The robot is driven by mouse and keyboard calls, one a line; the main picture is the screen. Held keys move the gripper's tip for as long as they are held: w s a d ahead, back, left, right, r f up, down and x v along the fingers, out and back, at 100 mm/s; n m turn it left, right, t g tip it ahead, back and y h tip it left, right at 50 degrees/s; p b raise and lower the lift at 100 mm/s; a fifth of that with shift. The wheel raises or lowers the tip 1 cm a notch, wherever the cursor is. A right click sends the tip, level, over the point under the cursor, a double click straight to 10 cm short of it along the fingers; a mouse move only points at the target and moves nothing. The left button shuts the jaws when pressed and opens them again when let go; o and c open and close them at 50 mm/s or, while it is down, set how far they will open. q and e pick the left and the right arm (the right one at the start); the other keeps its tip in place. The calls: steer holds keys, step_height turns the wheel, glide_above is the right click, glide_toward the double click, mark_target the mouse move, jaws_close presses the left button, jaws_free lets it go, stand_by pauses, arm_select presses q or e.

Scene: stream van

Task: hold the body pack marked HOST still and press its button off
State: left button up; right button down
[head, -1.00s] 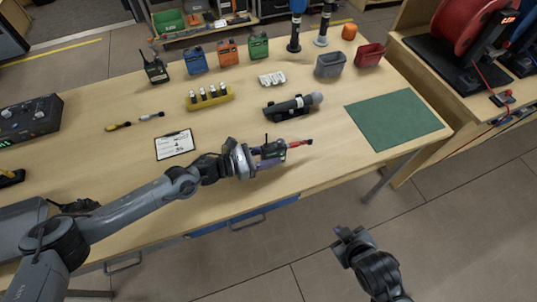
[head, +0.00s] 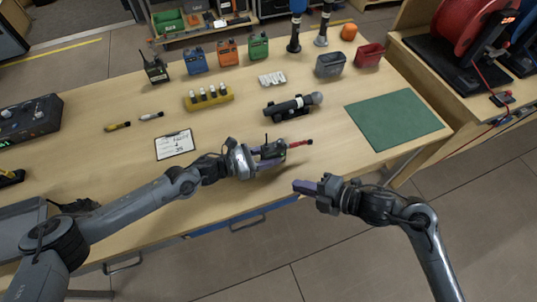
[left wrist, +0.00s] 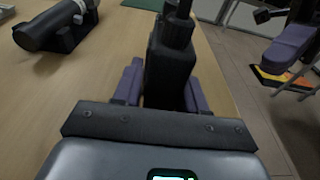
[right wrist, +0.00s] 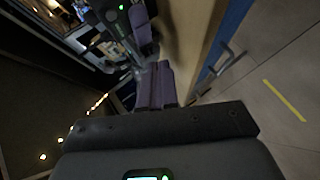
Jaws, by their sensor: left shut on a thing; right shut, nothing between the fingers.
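My left gripper (head: 268,155) is shut on a dark body pack (left wrist: 170,75), held level near the table's front edge. In the head view a red-ended rod points right from the pack (head: 276,149). The left wrist view shows the dark pack between purple fingers, its narrower end pointing away. I cannot read a HOST marking, and I cannot make out the button. My right gripper (head: 300,187) is shut and empty, just beyond the front edge, below and right of the pack and apart from it. Its closed purple fingers fill the middle of the right wrist view (right wrist: 155,88).
A microphone on a dark stand (head: 292,107) lies behind the pack. A clipboard (head: 174,144) is left of it, and a green mat (head: 393,119) is right. A yellow holder (head: 208,98) and several coloured packs stand further back. Bare tabletop surrounds the held pack.

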arm_select(q)
steer(key=shift+f, duration=0.1)
arm_select(e)
steer(key=shift+w+a, duration=0.5)
steer(key=shift+w, duration=0.7)
steer(key=shift+w+a, duration=0.55)
steer(key=shift+w, duration=0.6)
steer(key=shift+w+a, duration=0.5)
steer(key=shift+w, duration=0.7)
steer(key=shift+w, duration=0.15)
steer(key=shift+w+a, duration=0.15)
steer(key=shift+w, duration=0.15)
steer(key=shift+w, duration=0.1)
steer(key=shift+s, duration=0.6)
steer(key=shift+s+d, duration=0.1)
steer(key=shift+d, duration=0.1)
steer(key=shift+s+d, duration=0.35)
steer(key=shift+s, duration=0.55)
steer(key=shift+s+d, duration=0.4)
steer(key=shift+s, duration=0.45)
steer(key=shift+s+d, duration=0.35)
steer(key=shift+s, duration=0.55)
